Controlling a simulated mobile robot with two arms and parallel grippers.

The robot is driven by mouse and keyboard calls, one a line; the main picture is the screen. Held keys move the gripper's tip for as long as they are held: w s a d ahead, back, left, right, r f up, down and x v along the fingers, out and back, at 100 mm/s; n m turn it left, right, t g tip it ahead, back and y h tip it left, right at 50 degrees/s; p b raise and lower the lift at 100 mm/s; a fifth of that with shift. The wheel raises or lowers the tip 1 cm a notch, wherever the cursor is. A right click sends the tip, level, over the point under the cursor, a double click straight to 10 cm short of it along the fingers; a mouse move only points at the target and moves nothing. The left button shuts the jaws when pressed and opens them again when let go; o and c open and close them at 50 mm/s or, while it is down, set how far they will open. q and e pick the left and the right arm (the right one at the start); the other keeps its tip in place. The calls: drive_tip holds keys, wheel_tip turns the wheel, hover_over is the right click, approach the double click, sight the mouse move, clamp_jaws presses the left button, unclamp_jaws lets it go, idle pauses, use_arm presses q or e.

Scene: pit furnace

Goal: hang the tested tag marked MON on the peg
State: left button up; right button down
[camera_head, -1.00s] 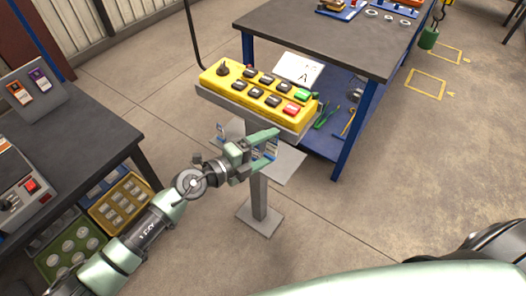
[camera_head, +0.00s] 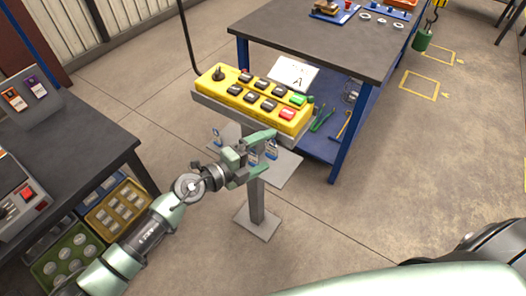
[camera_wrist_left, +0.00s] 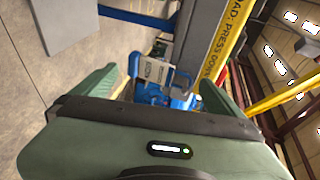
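My left gripper (camera_head: 268,150) is at the post under the yellow pendant control box (camera_head: 255,92). In the left wrist view its two fingers (camera_wrist_left: 165,88) stand well apart. Between and beyond them are a small pale tag (camera_wrist_left: 156,71) with dark lettering and blue parts (camera_wrist_left: 172,97); I cannot read the lettering surely. I cannot make out the peg or which tag is MON. My right gripper is out of view.
A dark bench (camera_head: 90,135) stands at left, with orange and purple tags on a sloped board (camera_head: 25,96) and bins (camera_head: 118,205) below. A blue-legged table (camera_head: 330,45) stands behind the post.

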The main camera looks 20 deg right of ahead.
use_arm(q)
drive_tip(key=v, duration=0.8)
drive_tip(key=w+a+f+n+t+y, duration=0.45)
drive_tip(key=a+f+n, duration=0.6)
drive_tip(key=f, duration=0.45)
drive_tip(key=s+a+f+n+y, duration=0.2)
drive_tip(key=a+f+n, duration=0.25)
drive_tip(key=f, duration=0.25)
drive_tip(key=s+a+f+n+y, duration=0.35)
drive_tip(key=a+f, duration=0.25)
drive_tip(key=f, duration=0.2)
drive_tip(key=s+a+f+n+g+y, duration=0.2)
drive_tip(key=s+a+f+n, duration=0.15)
drive_tip(key=s+f, duration=0.45)
drive_tip(key=s+a+f+n+g+y, duration=0.1)
drive_tip(key=s+a+f+n+g, duration=0.1)
drive_tip(key=s+a+f, duration=0.55)
drive_tip(key=s+f+n+g, duration=0.2)
drive_tip(key=s, duration=1)
drive_tip(key=s+f+n+g+y, duration=0.1)
drive_tip(key=s+f+n+g, duration=0.1)
drive_tip(key=s, duration=1)
drive_tip(key=shift+s+f+n+g+p, duration=0.25)
drive_tip(key=shift+f+n+g+p, duration=0.1)
drive_tip(key=shift+f+g, duration=0.3)
